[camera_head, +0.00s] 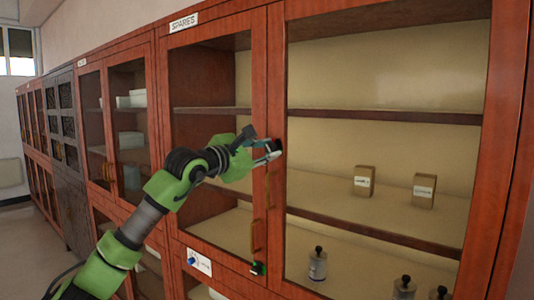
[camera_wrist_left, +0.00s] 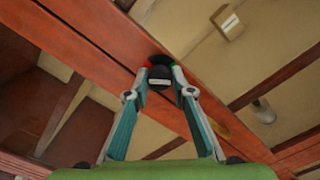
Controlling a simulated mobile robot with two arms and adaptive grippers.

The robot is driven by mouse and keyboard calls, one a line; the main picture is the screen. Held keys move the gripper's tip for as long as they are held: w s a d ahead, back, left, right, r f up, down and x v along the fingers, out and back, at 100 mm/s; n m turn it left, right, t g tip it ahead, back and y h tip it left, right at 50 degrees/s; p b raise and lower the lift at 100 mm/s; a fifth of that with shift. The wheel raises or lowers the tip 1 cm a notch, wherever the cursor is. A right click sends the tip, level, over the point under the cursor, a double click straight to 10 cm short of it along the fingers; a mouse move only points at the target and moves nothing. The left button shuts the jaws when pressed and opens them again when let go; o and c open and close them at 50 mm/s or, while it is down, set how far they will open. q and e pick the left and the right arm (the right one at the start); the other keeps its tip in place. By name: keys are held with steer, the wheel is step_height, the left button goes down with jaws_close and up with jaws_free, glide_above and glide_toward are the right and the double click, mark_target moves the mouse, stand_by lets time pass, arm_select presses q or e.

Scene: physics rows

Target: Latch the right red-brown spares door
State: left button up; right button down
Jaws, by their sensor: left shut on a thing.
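The right red-brown spares door (camera_head: 277,60) is a wood frame around a clear pane, under the SPARES sign (camera_head: 184,22). It looks closed, about flush with the left door (camera_head: 259,65). My left gripper (camera_head: 273,150) is at a dark knob (camera_head: 278,145) on the right door's inner stile. In the left wrist view, the fingers (camera_wrist_left: 160,83) are shut on the dark round knob (camera_wrist_left: 159,74), which has a pale bar mark. A red and green ring (camera_wrist_left: 160,61) shows partly behind it. The fingers hide part of the knob. My right gripper is not in view.
Small boxes (camera_head: 364,181) and dark-capped bottles (camera_head: 318,264) stand on shelves behind the right door. More cabinets (camera_head: 62,130) run away to the left.

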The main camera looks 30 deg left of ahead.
arm_select(q)
steer(key=m, duration=0.4)
steer(key=shift+m, duration=1.7)
steer(key=o, duration=1.1)
steer(key=s, duration=1.2)
steer(key=shift+a, duration=0.45)
